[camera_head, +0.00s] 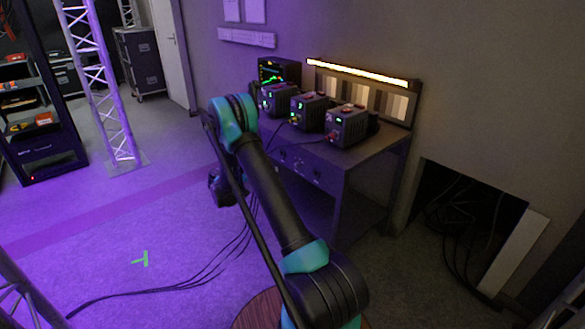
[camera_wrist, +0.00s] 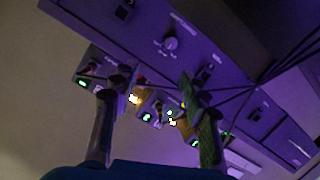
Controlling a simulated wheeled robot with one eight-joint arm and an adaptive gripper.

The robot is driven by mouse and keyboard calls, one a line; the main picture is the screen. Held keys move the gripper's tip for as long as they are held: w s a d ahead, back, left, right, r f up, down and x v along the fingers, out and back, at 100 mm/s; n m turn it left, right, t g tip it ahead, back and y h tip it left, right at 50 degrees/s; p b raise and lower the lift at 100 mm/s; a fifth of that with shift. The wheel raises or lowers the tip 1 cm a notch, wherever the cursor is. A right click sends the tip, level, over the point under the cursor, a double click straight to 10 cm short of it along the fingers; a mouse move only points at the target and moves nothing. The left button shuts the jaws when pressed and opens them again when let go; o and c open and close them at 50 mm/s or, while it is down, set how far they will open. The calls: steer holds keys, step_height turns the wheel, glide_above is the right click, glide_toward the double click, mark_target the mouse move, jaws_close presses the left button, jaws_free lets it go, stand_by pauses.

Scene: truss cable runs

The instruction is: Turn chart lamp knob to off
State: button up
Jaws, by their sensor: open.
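A round pale knob (camera_wrist: 170,44) shows on the dark front panel of the desk in the wrist view, with small markings around it that I cannot read. It lies a little beyond my open gripper (camera_wrist: 154,82), whose two fingers point toward the panel with nothing held between them. The knob and the fingers appear apart. The chart lamp (camera_head: 355,72) is a lit, warm-white strip above the grey chart (camera_head: 372,98) in the head view. The desk front (camera_head: 312,168) also shows there, with its controls too small to tell. The fingers are not clear in the head view.
Several small boxed units with lit displays, one of them here (camera_head: 348,125), stand on the desk top. Black cables (camera_head: 215,262) run over the floor. A truss tower (camera_head: 100,85) stands at the left, and open floor lies between it and the desk.

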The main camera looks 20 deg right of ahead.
step_height(320, 180, down, 4)
steer(key=w+a+m+h, duration=0.2)
glide_toward(295, 165)
steer(key=shift+h, duration=0.3)
steer(key=x, duration=0.8)
steer(key=shift+w+d+f, duration=0.1)
steer(key=shift+d+f, duration=0.15)
steer(key=shift+f, duration=0.05)
jaws_close()
